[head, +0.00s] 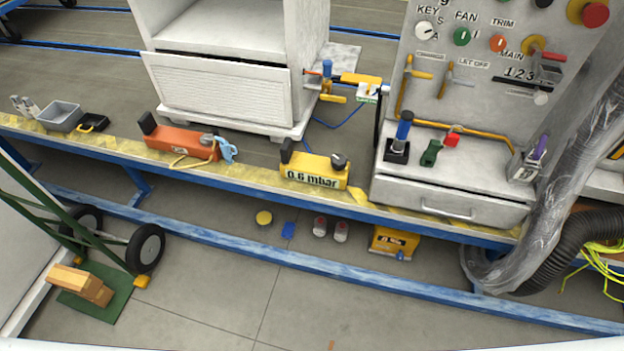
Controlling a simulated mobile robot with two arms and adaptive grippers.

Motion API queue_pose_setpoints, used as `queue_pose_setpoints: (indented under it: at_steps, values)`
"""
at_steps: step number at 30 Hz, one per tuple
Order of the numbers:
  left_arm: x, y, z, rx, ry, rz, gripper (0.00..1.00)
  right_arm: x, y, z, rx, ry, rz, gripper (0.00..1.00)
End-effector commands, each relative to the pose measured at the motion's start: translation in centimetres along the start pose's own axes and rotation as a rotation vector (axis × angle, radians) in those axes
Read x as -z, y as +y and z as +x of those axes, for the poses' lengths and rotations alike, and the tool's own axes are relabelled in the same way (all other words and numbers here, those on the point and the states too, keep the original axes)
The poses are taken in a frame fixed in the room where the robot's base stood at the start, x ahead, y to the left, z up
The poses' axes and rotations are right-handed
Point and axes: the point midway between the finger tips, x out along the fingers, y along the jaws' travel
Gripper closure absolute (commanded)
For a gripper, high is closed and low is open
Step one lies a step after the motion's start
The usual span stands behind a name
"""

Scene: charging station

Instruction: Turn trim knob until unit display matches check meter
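The trim knob (497,44) is a small orange-red knob under the TRIM label on the grey control panel at the upper right. Neither of my grippers shows in this view.
The bench (100,142) has a yellow worn edge and a blue frame. A KEY switch (424,29), green FAN knob (461,36) and red button (595,14) surround the trim knob. A plastic-wrapped hose (565,190) hangs at right. A hand truck (95,245) stands at lower left.

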Motion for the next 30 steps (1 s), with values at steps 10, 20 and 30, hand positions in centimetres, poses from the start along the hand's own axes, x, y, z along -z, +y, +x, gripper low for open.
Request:
queue_pose_setpoints:
  at_steps: [10, 20, 30]
  values:
    - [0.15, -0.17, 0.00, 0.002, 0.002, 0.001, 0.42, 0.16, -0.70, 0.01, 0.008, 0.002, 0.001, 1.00]
    - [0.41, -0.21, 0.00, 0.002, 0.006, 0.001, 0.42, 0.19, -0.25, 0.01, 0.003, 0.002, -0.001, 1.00]
    - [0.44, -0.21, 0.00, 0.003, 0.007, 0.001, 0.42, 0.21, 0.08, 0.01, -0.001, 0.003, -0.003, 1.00]
